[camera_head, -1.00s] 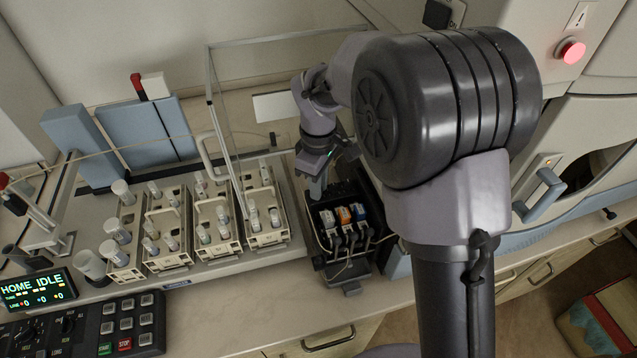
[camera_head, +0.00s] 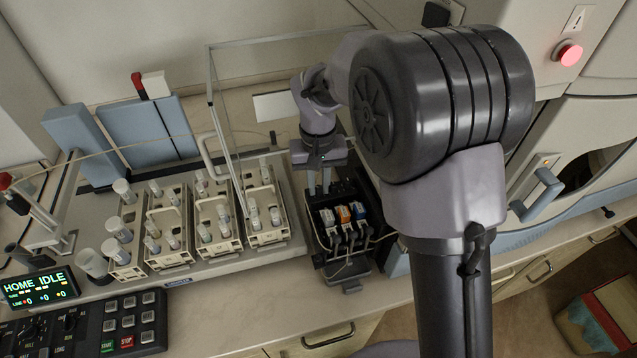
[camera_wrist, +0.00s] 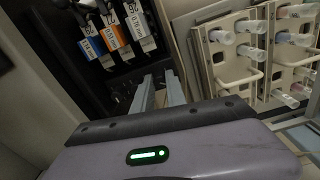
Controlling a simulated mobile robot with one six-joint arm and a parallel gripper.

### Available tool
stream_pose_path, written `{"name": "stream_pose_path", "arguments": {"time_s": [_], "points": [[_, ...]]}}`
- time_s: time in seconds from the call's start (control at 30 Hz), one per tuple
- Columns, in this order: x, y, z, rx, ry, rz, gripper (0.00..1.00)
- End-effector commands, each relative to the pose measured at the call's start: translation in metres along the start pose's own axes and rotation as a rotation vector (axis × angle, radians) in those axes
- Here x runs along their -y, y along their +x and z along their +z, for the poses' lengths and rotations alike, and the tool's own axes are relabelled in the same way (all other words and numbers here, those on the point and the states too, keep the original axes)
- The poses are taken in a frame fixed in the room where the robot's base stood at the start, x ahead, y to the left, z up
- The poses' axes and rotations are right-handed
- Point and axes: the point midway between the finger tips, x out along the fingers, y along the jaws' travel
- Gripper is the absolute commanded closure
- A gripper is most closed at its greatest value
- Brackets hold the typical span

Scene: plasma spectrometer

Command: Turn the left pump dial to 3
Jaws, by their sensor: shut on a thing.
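The black pump unit (camera_head: 321,243) stands on the bench right of the sample racks, with blue, orange and white clips across its top. In the wrist view the same clips (camera_wrist: 114,35) show at the upper left, on the black housing. My gripper (camera_head: 319,191) points down at the back left part of the pump. Its two grey fingers (camera_wrist: 160,92) are close together, shut on what seems to be the left pump dial. The dial itself is hidden by the fingers, and its numbers cannot be read.
Sample racks (camera_head: 266,236) with several capped tubes stand close on the left, behind a clear panel. A lit display (camera_head: 38,288) reads HOME IDLE, above a black keypad (camera_head: 127,325). The large instrument with a red button (camera_head: 568,53) stands on the right. Bench front is clear.

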Motion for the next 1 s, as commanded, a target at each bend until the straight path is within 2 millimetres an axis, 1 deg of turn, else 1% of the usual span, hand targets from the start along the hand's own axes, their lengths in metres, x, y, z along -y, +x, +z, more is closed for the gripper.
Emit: {"name": "stream_pose_path", "arguments": {"time_s": [0.6,0.8,1.0], "points": [[0.0000,0.0000,-0.0010,0.002,0.575,-0.001,1.00],[-0.0001,-0.0001,-0.0008,0.003,0.736,-0.001,1.00],[-0.0001,-0.0003,-0.0010,0.004,0.856,-0.001,1.00]]}}
